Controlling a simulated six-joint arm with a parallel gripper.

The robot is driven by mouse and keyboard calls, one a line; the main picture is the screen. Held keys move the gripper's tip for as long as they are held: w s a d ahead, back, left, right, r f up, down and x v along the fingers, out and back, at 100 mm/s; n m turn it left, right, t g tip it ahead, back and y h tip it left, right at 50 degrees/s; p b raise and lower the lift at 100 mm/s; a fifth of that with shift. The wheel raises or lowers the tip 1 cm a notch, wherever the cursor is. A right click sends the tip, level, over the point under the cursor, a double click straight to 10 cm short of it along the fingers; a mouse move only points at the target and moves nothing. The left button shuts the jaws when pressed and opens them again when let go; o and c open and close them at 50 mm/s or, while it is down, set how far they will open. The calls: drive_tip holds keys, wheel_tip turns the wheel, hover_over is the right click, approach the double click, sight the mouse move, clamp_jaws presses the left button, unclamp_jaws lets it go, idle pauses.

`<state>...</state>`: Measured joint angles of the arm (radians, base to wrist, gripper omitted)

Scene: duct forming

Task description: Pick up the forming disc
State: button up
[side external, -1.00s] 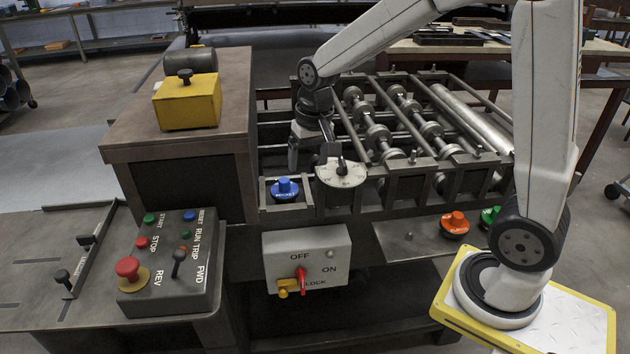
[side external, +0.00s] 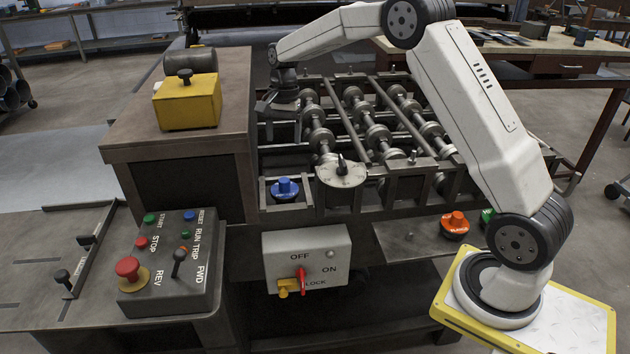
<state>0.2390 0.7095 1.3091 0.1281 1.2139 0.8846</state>
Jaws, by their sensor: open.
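My gripper (side external: 277,104) is small and dark in the picture, behind the machine's front rail near the dark-topped cabinet. It is open, and I see nothing held in it. I cannot tell for sure which piece is the forming disc. A blue-knobbed round piece (side external: 285,188) sits in a square holder at the front left of the roller frame, below and in front of my gripper. An orange-knobbed round piece (side external: 456,223) stands on the front right shelf. A green-knobbed piece (side external: 487,216) beside it is partly hidden by my arm.
A pale dial with a dark pointer (side external: 341,173) stands on the front rail. The roller frame (side external: 375,135) fills the middle. A yellow box (side external: 187,102) sits on the cabinet (side external: 125,135). A switch box (side external: 306,259) and control panel (side external: 172,262) are in front.

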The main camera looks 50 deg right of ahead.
hover_over(284, 180)
drive_tip(key=d, duration=0.1)
wheel_tip(284, 180, down, 6)
drive_tip(key=shift+w+d+r, duration=0.1)
drive_tip(key=shift+r, duration=0.1)
drive_tip(key=shift+a+f, duration=0.2)
drive_tip(key=shift+f, duration=1.1)
drive_tip(key=shift+a+f, duration=0.2)
drive_tip(key=shift+f, duration=1.05)
drive_tip(key=shift+a+f, duration=0.2)
drive_tip(key=shift+f, duration=1.1)
clamp_jaws()
